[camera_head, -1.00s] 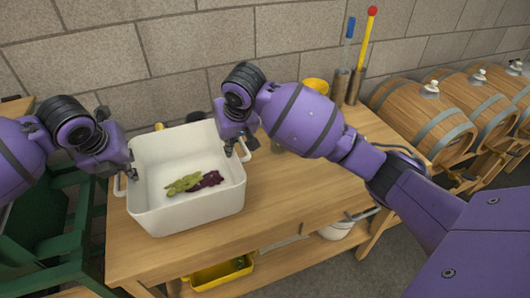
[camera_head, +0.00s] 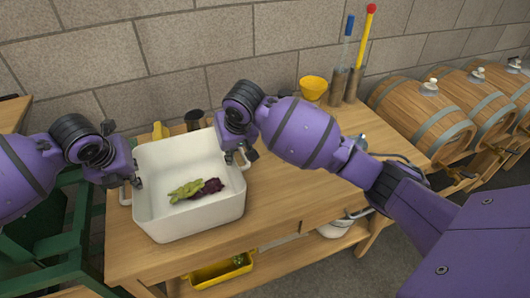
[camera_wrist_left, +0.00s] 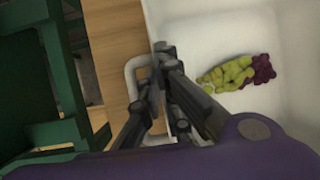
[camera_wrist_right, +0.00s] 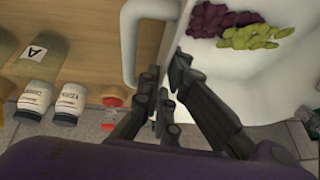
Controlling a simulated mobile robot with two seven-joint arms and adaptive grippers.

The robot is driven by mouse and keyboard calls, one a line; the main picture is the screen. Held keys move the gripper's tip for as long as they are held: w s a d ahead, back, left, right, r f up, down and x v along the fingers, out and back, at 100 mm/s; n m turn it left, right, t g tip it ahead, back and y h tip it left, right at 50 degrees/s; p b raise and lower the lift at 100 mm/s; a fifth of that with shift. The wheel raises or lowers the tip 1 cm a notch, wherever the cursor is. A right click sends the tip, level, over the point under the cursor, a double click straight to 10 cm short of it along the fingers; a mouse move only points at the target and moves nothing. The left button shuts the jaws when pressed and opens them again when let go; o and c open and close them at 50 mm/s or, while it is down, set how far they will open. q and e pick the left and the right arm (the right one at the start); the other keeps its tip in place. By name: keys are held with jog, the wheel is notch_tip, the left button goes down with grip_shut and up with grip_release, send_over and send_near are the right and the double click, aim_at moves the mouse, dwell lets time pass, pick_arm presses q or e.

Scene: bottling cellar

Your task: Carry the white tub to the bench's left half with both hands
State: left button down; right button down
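The white tub (camera_head: 195,222) is upright over the front left part of the wooden bench (camera_head: 290,205); I cannot tell if its base touches the bench. Green grapes (camera_head: 186,190) and dark red grapes (camera_head: 209,187) lie inside. My left gripper (camera_head: 131,184) is shut at the tub's left side, by the white handle (camera_wrist_left: 131,75). My right gripper (camera_head: 238,156) is shut at the right side, with fingers straddling the rim by the other handle (camera_wrist_right: 130,50). The exact finger contacts are partly hidden in the wrist views.
A yellow funnel (camera_head: 313,88) and holders with a blue-topped and a red-topped rod (camera_head: 362,50) stand at the back right. A dark cup (camera_head: 195,120) is just behind the tub. A green frame (camera_head: 50,235) stands left of the bench. The bench right of the tub is mostly clear.

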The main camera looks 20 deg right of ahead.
pick_arm(q)
jog(key=c, duration=2.4)
grip_release()
jog(key=shift+s+d+f, duration=0.1)
jog(key=shift+d, duration=0.35)
pick_arm(e)
jog(key=c, duration=2.4)
grip_release()
jog(key=shift+a, duration=0.45)
pick_arm(q)
jog(key=o, duration=0.4)
jog(key=shift+a, duration=0.1)
pick_arm(e)
jog(key=o, duration=0.4)
jog(key=shift+d, duration=0.1)
pick_arm(q)
jog(key=shift+a, duration=0.1)
pick_arm(e)
jog(key=shift+d, duration=0.15)
pick_arm(q)
jog(key=shift+a, duration=0.15)
pick_arm(e)
jog(key=shift+d+f, duration=0.1)
pick_arm(q)
jog(key=v, duration=1.2)
pick_arm(e)
jog(key=v, duration=1.2)
jog(key=shift+s+d, duration=0.1)
